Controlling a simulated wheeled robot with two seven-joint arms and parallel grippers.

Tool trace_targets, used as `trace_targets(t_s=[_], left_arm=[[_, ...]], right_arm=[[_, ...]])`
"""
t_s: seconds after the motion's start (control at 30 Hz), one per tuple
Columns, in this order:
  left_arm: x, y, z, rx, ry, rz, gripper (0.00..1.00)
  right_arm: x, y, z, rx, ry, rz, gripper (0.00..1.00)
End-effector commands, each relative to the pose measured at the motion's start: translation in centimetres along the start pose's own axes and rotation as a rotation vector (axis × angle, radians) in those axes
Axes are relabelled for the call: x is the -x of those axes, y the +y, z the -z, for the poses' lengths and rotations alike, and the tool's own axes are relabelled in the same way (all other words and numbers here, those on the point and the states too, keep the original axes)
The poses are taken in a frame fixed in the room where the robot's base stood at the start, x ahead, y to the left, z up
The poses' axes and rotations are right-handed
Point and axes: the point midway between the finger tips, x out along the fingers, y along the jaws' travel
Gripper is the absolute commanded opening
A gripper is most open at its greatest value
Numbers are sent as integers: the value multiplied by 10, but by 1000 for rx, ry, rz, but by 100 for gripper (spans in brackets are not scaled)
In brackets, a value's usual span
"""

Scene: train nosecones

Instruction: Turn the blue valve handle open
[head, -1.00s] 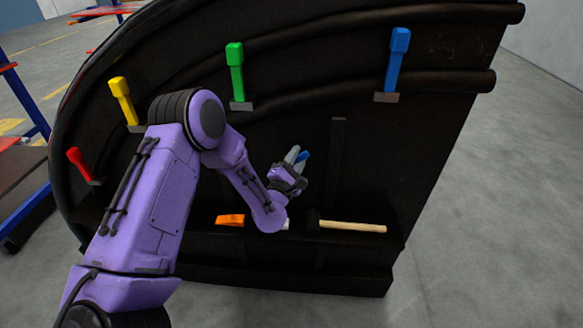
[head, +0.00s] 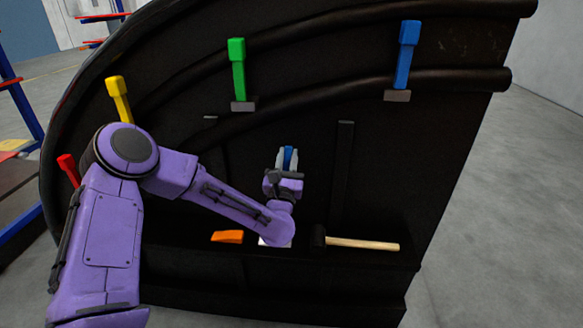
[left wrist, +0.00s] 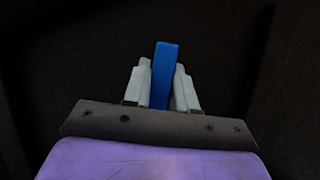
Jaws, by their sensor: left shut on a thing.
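A blue lever handle (head: 406,55) stands upright on a grey mount at the upper right of the dark curved panel (head: 440,130). My left gripper (head: 288,158) is in front of the panel's middle, below and left of that handle and apart from it. Its fingers point up and are shut on a blue bar (head: 288,152). In the left wrist view the blue bar (left wrist: 164,75) stands upright between the pale fingers (left wrist: 159,85) and juts past their tips. I cannot tell whether this bar is loose or joined to the panel. My right gripper is not in view.
Green (head: 238,65), yellow (head: 118,98) and red (head: 68,170) levers sit left of the blue one. A panel ledge holds an orange piece (head: 227,237), a white piece (head: 275,242) and a hammer (head: 360,244). Dark pipes (head: 300,98) cross the panel.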

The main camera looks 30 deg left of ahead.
Motion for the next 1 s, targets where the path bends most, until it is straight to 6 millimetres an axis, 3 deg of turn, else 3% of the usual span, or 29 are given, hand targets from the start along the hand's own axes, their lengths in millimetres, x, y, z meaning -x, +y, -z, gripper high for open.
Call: trace_targets(t_s=[0.2, 0.77, 0.8, 0.87, 1.0], left_arm=[[1, 4, 2, 71, 2, -29, 0], [1, 6, 1, 99, 3, -42, 0], [1, 6, 1, 99, 3, -42, 29], [1, 6, 1, 99, 3, -42, 47], [1, 6, 1, 98, 2, -41, 47]], right_arm=[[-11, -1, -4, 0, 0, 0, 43], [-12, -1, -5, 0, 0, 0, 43], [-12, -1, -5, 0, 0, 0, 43], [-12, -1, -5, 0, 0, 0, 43], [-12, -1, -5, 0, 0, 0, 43]])
